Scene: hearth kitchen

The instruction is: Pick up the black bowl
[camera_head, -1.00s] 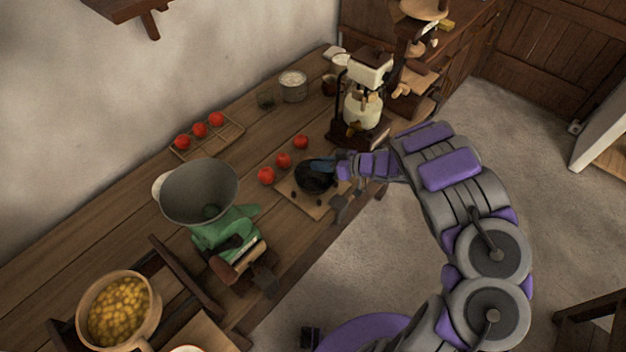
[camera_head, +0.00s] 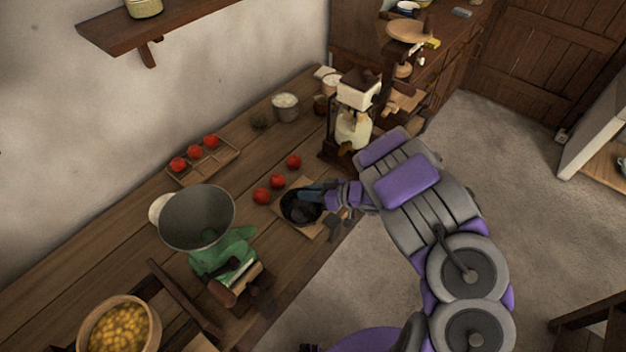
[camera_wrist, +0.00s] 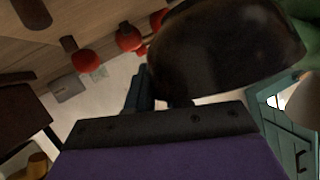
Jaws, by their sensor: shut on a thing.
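The black bowl (camera_head: 299,207) is in the head view at the middle of the wooden table, over a small wooden board (camera_head: 318,228). In the wrist view the bowl (camera_wrist: 225,48) is large and dark, right in front of my gripper. My gripper (camera_head: 313,192) reaches in from the right and is shut on the bowl's rim. The bowl looks slightly tilted; I cannot tell how far it is from the board. My gripper's body hides part of the bowl in the wrist view.
Three tomatoes (camera_head: 277,181) lie just behind the bowl. A green grinder with a grey hopper (camera_head: 197,218) stands to the left, and a dark-framed machine with a cream jar (camera_head: 352,130) to the right. A tray with tomatoes (camera_head: 205,165) is farther back. Open floor lies right.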

